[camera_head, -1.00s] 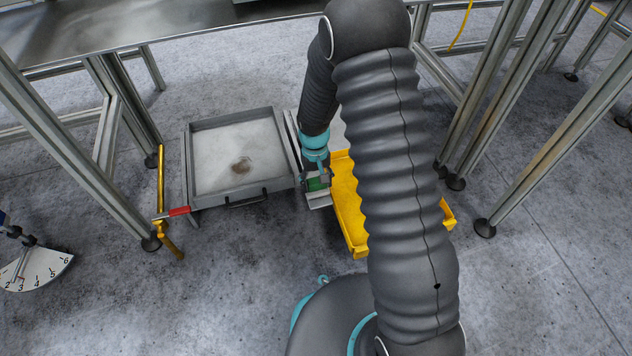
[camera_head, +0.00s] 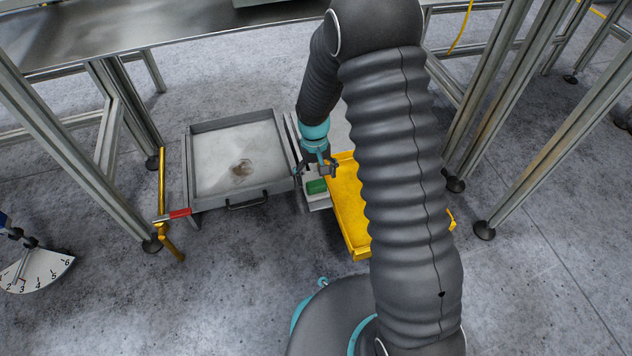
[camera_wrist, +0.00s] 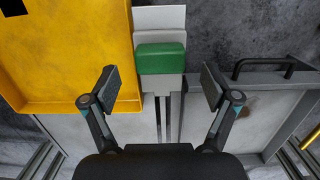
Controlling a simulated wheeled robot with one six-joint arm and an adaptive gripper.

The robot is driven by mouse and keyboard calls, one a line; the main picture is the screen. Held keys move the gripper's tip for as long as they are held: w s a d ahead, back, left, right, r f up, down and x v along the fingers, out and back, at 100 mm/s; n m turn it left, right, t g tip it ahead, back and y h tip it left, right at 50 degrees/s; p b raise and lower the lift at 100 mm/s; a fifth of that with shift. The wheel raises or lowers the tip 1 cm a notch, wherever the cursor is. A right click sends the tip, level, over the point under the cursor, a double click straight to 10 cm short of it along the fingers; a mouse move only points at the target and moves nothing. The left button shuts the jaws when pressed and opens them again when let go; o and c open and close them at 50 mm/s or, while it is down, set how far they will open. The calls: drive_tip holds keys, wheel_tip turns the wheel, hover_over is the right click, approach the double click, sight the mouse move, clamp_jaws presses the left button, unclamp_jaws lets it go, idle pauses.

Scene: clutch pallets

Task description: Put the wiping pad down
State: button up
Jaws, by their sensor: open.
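The wiping pad (camera_head: 316,187) is a green block. It lies on a narrow light-grey ledge (camera_head: 320,204) between the grey tray and the yellow tray. In the wrist view the green pad (camera_wrist: 161,58) rests flat on the white-grey ledge (camera_wrist: 159,17). My gripper (camera_head: 317,172) is open and empty just above and behind the pad. In the wrist view its two fingers (camera_wrist: 160,88) stand wide apart, one to each side of the pad's line, with the pad clear of them.
A grey tray (camera_head: 226,208) with a dark smudge on its pale floor stands to the left, with a black front handle (camera_head: 247,203). A yellow tray (camera_head: 355,245) is close on the right. A yellow post (camera_head: 161,190) with a red-tipped lever (camera_head: 178,213) stands at the far left.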

wheel_tip(320, 180, up, 8)
drive_tip(key=shift+w+p, duration=0.45)
wheel_tip(320, 180, up, 9)
drive_tip(key=t, duration=0.1)
hover_over(315, 180)
drive_tip(key=s+d, duration=0.2)
drive_tip(key=d, duration=0.1)
drive_tip(key=s+d+r+m+t, duration=0.1)
drive_tip(key=s+d+r+t, duration=0.15)
drive_tip(key=s+r, duration=0.55)
drive_tip(key=s+d+r+t, duration=0.1)
drive_tip(key=s+d+r, duration=0.1)
drive_tip(key=s+r, duration=0.2)
drive_tip(key=s+d+r+m+t, duration=0.1)
drive_tip(key=s+r, duration=0.4)
drive_tip(key=s, duration=0.5)
drive_tip(key=shift+s+d+t, duration=0.4)
drive_tip(key=shift+d+t, duration=0.35)
drive_tip(key=shift+d, duration=0.45)
wheel_tip(315, 180, up, 6)
drive_tip(key=p, duration=0.5)
drive_tip(key=shift+f+p, duration=0.25)
drive_tip(key=shift+p, duration=0.05)
